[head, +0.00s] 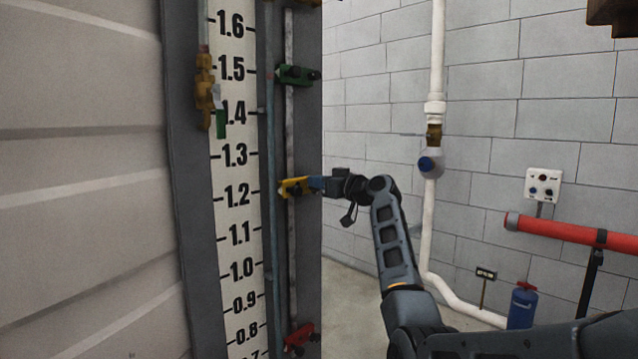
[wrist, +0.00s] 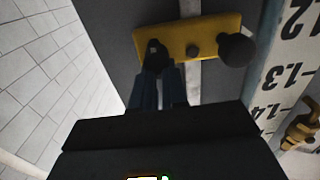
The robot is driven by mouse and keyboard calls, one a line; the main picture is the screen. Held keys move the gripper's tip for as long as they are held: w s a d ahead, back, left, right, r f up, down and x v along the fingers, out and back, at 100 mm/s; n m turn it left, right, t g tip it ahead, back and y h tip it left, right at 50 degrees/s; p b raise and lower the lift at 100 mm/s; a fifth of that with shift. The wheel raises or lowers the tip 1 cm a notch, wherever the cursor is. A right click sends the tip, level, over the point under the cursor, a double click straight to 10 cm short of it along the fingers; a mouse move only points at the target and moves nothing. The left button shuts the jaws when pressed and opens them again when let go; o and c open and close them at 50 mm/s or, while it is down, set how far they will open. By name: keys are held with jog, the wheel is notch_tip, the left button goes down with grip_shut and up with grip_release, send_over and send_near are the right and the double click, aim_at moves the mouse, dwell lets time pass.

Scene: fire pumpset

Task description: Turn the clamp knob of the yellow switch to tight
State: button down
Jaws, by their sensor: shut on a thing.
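The yellow switch (head: 295,187) is mounted on the vertical rail beside the scale, near the 1.2 mark. In the wrist view the yellow switch (wrist: 203,33) is a flat bar with a black ball (wrist: 237,50) near its right end and a small dark bolt in the middle. A dark clamp knob (wrist: 154,52) stands at its left end. My gripper (wrist: 158,72) has its blue-grey fingers shut on this knob, hiding part of it. In the head view my gripper (head: 317,184) meets the yellow switch from the right. The knob's tightness cannot be told.
A green switch (head: 296,75) sits above and a red switch (head: 299,337) below on the same rail. The numbered scale (head: 237,150) is to the left. A white pipe (head: 430,230), red pipe (head: 575,232) and blue cylinder (head: 522,306) stand to the right.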

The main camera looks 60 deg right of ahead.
dwell(0.4)
jog(key=shift+s+d+f+m+p, duration=0.1)
jog(key=shift+d+f+m+p, duration=0.45)
jog(key=shift+m, duration=2.4)
jog(key=shift+s+m+p, duration=0.1)
jog(key=shift+m+p, duration=0.95)
jog(key=shift+m, duration=1.95)
jog(key=shift+d+f+m+p, duration=0.3)
jog(key=shift+m+p, duration=0.5)
jog(key=shift+m, duration=2.15)
jog(key=c, duration=1.2)
grip_release()
jog(key=shift+o, duration=0.2)
jog(key=shift+s, duration=0.1)
